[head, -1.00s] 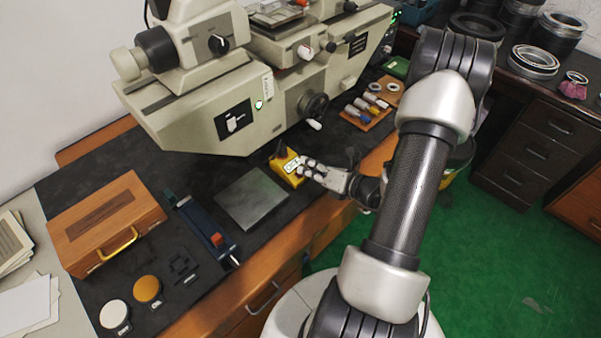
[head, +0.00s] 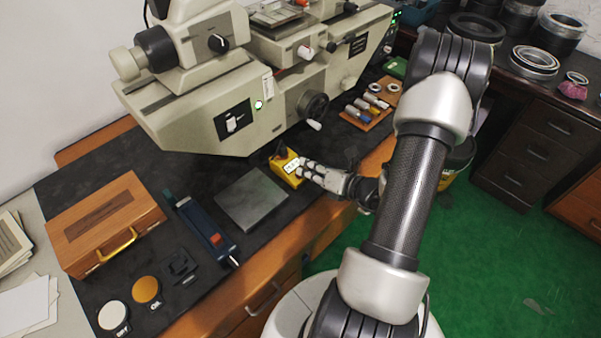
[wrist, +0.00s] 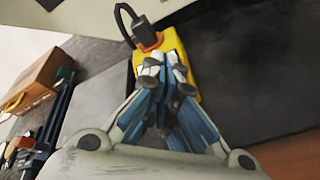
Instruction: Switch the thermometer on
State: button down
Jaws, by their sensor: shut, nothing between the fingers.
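The thermometer (head: 283,161) is a yellow box with a light display showing dark marks too small to read. It stands on the dark bench mat, just in front of the big machine. A dark probe or plug stands at its back end. My gripper (head: 304,169) is at its right side, shut and empty, with its fingertips very close to the box. In the wrist view the shut fingers (wrist: 166,68) cover much of the yellow thermometer (wrist: 177,42); its display and any button are hidden there. I cannot tell whether the fingertips touch it.
The large beige measuring machine (head: 200,125) rises right behind. A grey plate (head: 251,199) lies left of the thermometer, then a blue tool (head: 205,228) and a wooden case (head: 105,222). A wooden rack (head: 377,112) with small items stands to the right.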

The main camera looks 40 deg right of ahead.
jog(key=shift+s+r+p, duration=0.2)
jog(key=shift+r+p, duration=0.1)
jog(key=shift+r, duration=0.2)
notch_tip(320, 180, up, 5)
jog(key=s+p, duration=0.2)
jog(key=p, duration=0.2)
jog(key=shift+s+d+r+p, duration=0.15)
jog(key=shift+s+r+p, duration=0.05)
jog(key=shift+s+p, duration=0.2)
jog(key=shift+w, duration=0.1)
